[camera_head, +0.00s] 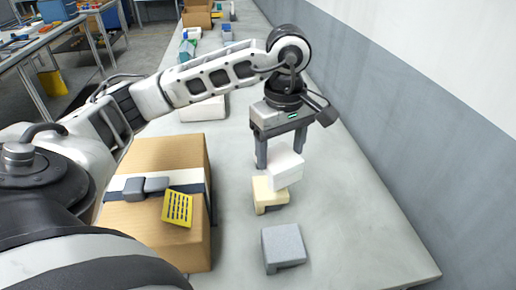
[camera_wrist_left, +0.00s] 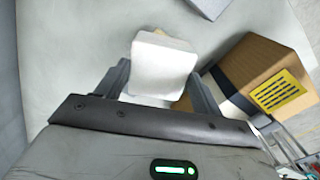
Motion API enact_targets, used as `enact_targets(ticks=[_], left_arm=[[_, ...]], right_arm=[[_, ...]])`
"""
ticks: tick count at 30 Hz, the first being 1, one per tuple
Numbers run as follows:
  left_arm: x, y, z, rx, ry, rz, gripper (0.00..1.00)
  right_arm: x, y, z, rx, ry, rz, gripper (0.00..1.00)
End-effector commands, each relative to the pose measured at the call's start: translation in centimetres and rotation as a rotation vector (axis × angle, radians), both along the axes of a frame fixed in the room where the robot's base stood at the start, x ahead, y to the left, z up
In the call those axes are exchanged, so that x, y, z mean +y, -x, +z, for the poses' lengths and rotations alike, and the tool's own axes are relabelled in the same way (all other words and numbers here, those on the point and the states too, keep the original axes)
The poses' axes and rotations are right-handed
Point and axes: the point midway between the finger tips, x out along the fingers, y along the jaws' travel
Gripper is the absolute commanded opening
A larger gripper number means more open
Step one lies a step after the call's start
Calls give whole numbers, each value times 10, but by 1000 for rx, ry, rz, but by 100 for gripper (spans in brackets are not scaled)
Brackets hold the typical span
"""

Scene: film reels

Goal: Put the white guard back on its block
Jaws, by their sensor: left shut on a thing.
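My left gripper (camera_head: 279,152) is shut on the white guard (camera_head: 286,170), with one finger on each side of it. The guard also shows between the fingers in the left wrist view (camera_wrist_left: 162,66). A cream block (camera_head: 269,195) stands on the table just below the guard in the head view. The guard overlaps the block's back part in the picture, and I cannot tell whether they touch. In the wrist view the guard hides nearly all of the cream block. My right gripper is not in view.
A grey block (camera_head: 284,247) stands nearer on the table (camera_head: 345,225). A cardboard box (camera_head: 150,225) with a yellow label is to the left. Another white object (camera_head: 205,108) lies behind the box. The table's right side is clear up to the wall (camera_head: 400,130).

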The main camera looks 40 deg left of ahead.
Motion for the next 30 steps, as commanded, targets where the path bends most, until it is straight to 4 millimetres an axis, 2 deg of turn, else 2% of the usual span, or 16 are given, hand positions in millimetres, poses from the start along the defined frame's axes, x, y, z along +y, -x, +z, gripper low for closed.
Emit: enact_targets(ticks=[1, 6, 15, 18, 21, 24, 27, 30], left_arm=[[16, 0, 1, -3, -3, 188, 45], [57, 6, 14, -4, 1, 825, 45], [119, 27, 41, -3, 7, 1926, 45], [135, 35, 49, -2, 8, 2236, 45], [146, 42, 55, 0, 10, 2477, 45], [153, 47, 60, 0, 8, 2639, 45], [156, 48, 62, 2, 9, 2726, 45], [155, 38, 58, 6, 7, 2754, 45]], right_arm=[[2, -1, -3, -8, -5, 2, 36], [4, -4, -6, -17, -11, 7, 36], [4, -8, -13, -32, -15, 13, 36], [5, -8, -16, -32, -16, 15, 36], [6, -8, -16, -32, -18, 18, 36], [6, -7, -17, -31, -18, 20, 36], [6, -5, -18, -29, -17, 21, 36], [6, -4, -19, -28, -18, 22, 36]])
